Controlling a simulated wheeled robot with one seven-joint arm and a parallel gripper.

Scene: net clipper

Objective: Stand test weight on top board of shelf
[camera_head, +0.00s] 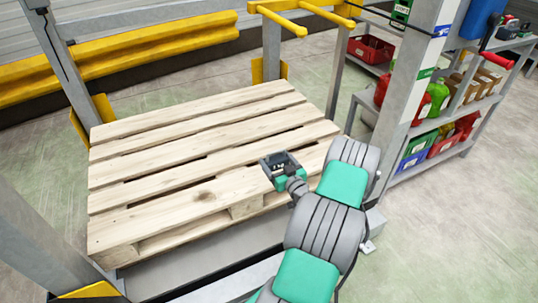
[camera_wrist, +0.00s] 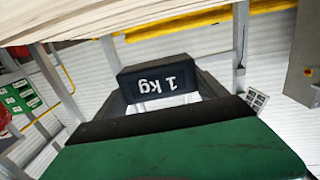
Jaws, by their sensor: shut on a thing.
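In the head view, my gripper is over the near right part of the wooden pallet, and the weight is hard to tell from the dark fingers. A grey shelf (camera_head: 408,130) with several boards stands at the right, partly hidden by a grey post. My gripper is well apart from it.
The wooden pallet (camera_head: 190,160) is bare apart from my arm over it. A grey post (camera_head: 415,65) stands between my arm and the shelf. Yellow bars (camera_head: 275,18) stick out at the top. Red crates (camera_head: 370,50) and coloured bottles (camera_head: 438,92) fill parts of the shelf boards.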

